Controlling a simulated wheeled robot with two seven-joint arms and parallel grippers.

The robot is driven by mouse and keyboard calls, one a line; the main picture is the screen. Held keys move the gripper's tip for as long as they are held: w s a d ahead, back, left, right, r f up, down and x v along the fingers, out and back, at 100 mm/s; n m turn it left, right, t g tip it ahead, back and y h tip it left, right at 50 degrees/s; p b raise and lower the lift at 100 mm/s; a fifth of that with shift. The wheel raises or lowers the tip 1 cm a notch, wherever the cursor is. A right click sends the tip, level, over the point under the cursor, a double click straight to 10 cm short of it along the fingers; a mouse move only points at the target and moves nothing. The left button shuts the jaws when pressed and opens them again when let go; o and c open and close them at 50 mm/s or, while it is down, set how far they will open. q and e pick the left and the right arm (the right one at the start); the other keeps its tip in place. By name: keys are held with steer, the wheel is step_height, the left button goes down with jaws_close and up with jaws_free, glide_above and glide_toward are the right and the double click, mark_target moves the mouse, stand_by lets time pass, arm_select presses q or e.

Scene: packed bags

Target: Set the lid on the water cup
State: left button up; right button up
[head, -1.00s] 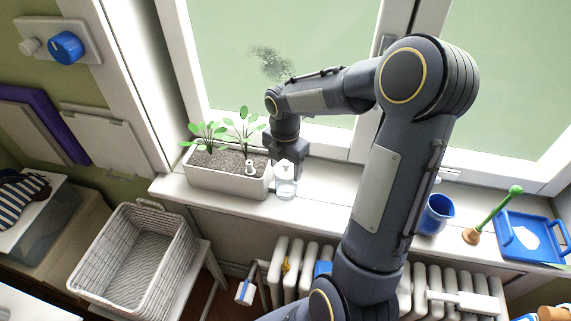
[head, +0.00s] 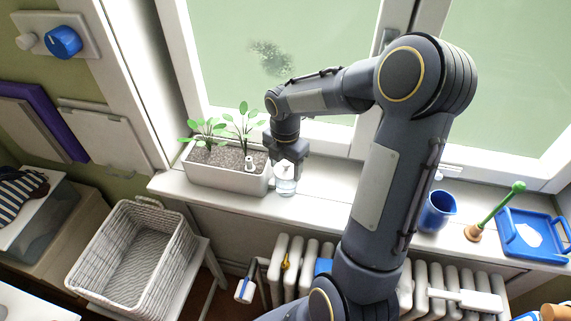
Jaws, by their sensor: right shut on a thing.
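The water cup (head: 286,187) is a small clear vessel on the white windowsill, just right of the planter. A small white piece, which looks like the lid (head: 284,168), is at its top. From this angle I cannot tell whether the lid rests on the rim or is held just above it. My right gripper (head: 287,162) reaches down from above and behind the cup, shut on what appears to be the lid. Its fingertips are small and partly hidden. My left gripper is not in view.
A planter (head: 228,181) with seedlings stands close on the left of the cup. A blue jug (head: 437,211), a green-handled tool (head: 500,208) and a blue tray (head: 553,250) stand farther right on the sill (head: 335,197). The window is close behind.

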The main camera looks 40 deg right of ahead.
steer(key=shift+f, duration=0.3)
steer(key=o, duration=0.7)
steer(key=shift+c, duration=0.2)
steer(key=o, duration=0.5)
steer(key=shift+s+r, duration=0.1)
steer(key=shift+o, duration=0.2)
